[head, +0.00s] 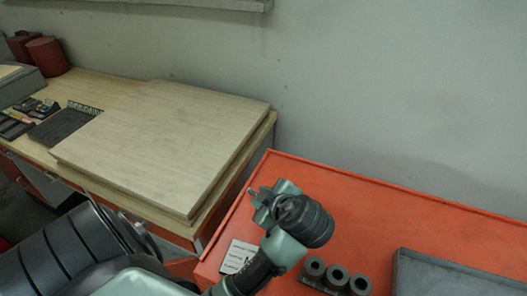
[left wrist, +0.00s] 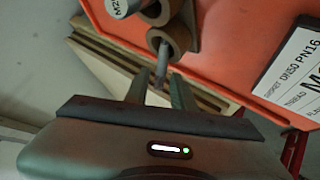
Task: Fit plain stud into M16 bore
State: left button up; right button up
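The plain stud (left wrist: 162,66) is a thin grey rod between the fingertips of my left gripper (left wrist: 158,82) in the left wrist view. The fingers appear closed on it, and its far end overlaps the rim of the nearest ring-shaped bore (left wrist: 168,42). I cannot tell whether it touches or enters that bore. In the head view, a dark holder with three round bores (head: 336,276) stands on the orange bench; which one is M16 cannot be read. My left arm (head: 305,222) is above and left of them, its fingertips not clear. My right gripper is not in view.
A white printed card (head: 240,256) lies on the orange bench (head: 400,215) left of the bores. A grey tray (head: 450,275) is at the right. A wooden board (head: 165,135) lies on the bench to the left, with a wall behind.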

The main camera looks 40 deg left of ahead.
aim_at(255, 195)
pick_arm(q)
jog(key=p+x, duration=0.3)
jog(key=x, duration=0.3)
jog(key=shift+a, duration=0.3)
jog(key=shift+w+a+f, duration=0.1)
jog(key=shift+a+f, duration=0.2)
jog(key=shift+f, duration=0.15)
grip_shut()
